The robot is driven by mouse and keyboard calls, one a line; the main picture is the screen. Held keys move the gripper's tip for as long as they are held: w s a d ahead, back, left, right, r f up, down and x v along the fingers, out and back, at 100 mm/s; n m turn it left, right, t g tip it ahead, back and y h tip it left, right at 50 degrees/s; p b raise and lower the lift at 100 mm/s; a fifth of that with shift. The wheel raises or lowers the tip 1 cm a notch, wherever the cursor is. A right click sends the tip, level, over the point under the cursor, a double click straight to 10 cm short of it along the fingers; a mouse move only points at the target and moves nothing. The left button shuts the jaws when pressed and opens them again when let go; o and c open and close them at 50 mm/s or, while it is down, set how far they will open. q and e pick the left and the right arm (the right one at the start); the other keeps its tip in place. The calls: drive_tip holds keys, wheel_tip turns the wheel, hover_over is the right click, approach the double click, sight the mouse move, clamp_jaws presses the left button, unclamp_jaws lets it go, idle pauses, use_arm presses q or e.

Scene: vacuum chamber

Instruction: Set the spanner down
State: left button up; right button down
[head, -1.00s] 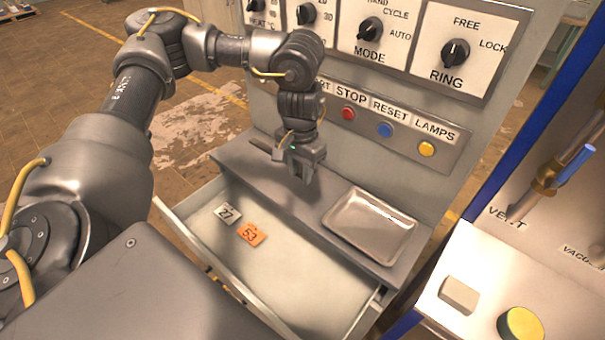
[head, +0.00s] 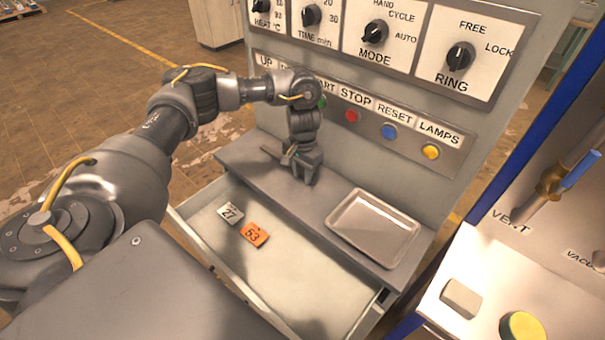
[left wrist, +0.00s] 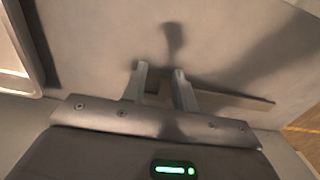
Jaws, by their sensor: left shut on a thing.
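My left gripper (head: 308,178) is shut on the spanner, over the grey ledge (head: 255,165) in front of the control panel. The spanner (head: 270,152) shows as a thin grey bar sticking out to the left of the gripper in the head view. In the left wrist view, the spanner (left wrist: 245,102) runs from between the fingertips (left wrist: 161,80) out to the right, close over the ledge surface. I cannot tell whether it touches the ledge. The gripper hides part of the spanner. My right gripper is not in view.
An empty metal tray (head: 345,245) sits on the ledge right of the gripper. Below, an open drawer (head: 290,272) holds a white tag 27 (head: 230,213) and an orange tag 53 (head: 254,235). Panel buttons and knobs (head: 375,33) rise behind. The ledge's left part is clear.

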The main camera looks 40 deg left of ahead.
use_arm(q)
drive_tip(key=shift+w+f, duration=0.1)
drive_tip(key=shift+f, duration=0.2)
drive_tip(key=o, duration=1.1)
wheel_tip(320, 180, up, 12)
drive_tip(key=shift+r+p, duration=0.1)
drive_tip(key=shift+p, duration=0.2)
